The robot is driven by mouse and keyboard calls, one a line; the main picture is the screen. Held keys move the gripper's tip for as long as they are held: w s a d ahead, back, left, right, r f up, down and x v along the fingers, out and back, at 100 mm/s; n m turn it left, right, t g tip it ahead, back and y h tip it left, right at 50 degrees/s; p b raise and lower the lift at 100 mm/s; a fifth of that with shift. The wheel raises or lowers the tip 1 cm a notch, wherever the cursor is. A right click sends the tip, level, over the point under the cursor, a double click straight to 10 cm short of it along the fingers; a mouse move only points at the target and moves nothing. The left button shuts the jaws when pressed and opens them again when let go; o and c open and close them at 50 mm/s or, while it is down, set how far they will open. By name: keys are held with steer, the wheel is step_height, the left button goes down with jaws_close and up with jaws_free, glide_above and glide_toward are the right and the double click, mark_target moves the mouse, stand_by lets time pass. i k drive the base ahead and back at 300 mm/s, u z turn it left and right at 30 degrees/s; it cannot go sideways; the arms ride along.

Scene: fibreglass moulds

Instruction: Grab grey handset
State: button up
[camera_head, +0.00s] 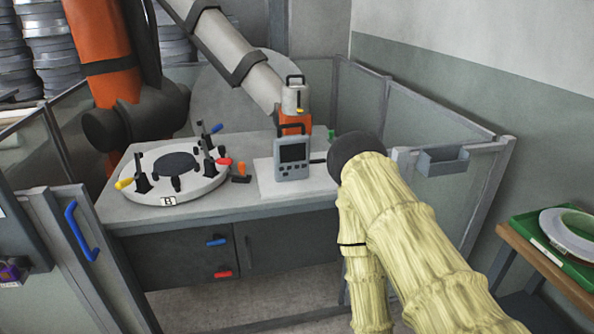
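The grey handset (293,158) stands upright on a white sheet on the workbench. It has a dark screen, a few buttons below it and a dark handle on top. My arm comes in from the lower right in a pale yellow sleeve and ends in a dark rounded part (357,150), just right of the handset. A small dark piece shows between this part and the handset; I cannot tell whether it is a fingertip. My gripper's fingers are not clearly visible, and I cannot tell whether they touch the handset.
A round mould with clamps (210,187) sits left on the workbench (180,213). A large orange and grey industrial arm (232,52) reaches down behind the handset. Fence panels (420,120) enclose the bench. A side table with a green tray (545,235) stands at right.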

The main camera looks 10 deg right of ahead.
mark_target(291, 153)
steer(key=k, duration=0.75)
steer(key=u, duration=0.85)
steer(key=i, duration=0.65)
steer(key=u, duration=0.5)
steer(key=i, duration=0.7)
steer(key=z, duration=0.8)
steer(key=i, duration=0.65)
steer(key=z, duration=0.7)
